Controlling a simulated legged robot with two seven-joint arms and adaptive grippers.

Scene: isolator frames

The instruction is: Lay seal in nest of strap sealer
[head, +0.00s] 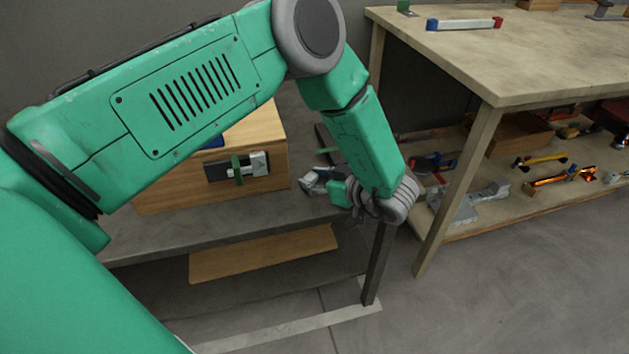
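My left arm crosses the view from the left and bends down to its wrist at the right end of the grey table. My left gripper (322,183) is at that table end, partly hidden by its own wrist; I cannot tell whether its fingers are open or hold anything. A small black and silver device with a green lever (238,167) is on the front of a wooden box (262,135), left of the gripper and apart from it. I cannot tell whether this device is the strap sealer. I cannot make out the seal. My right gripper is not in view.
The grey table (210,225) has a wooden board (265,253) below its top. A wooden workbench (530,60) stands at right, with a red and blue-ended bar (464,24) on top and several tools on its lower shelf (490,212). Open floor (510,300) lies in front.

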